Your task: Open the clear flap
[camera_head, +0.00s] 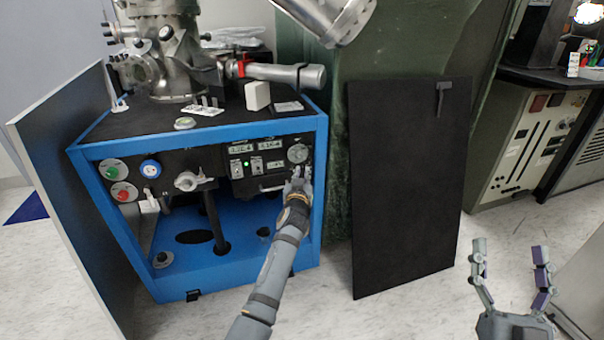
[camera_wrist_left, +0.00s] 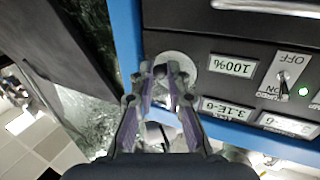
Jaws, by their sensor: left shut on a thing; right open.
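The blue-framed vacuum machine (camera_head: 322,215) has a black front panel with labels, switches and a green light (camera_head: 245,163). A round grey dial (camera_head: 298,153) sits at the panel's right end; it also shows in the left wrist view (camera_wrist_left: 188,62). My left gripper (camera_head: 298,180) is at this dial, its fingers closed together over its face in the left wrist view (camera_wrist_left: 165,75). The small part between the fingertips is mostly hidden. I cannot make out a clear flap. My right gripper (camera_head: 512,258) is open and empty at the lower right, away from the machine.
A black panel (camera_head: 407,190) with a small handle stands upright right of the machine. A grey-white side panel (camera_head: 62,200) stands at its left. Metal chambers and pipes (camera_head: 170,50) sit on top. Floor between the black panel and the right cabinet is clear.

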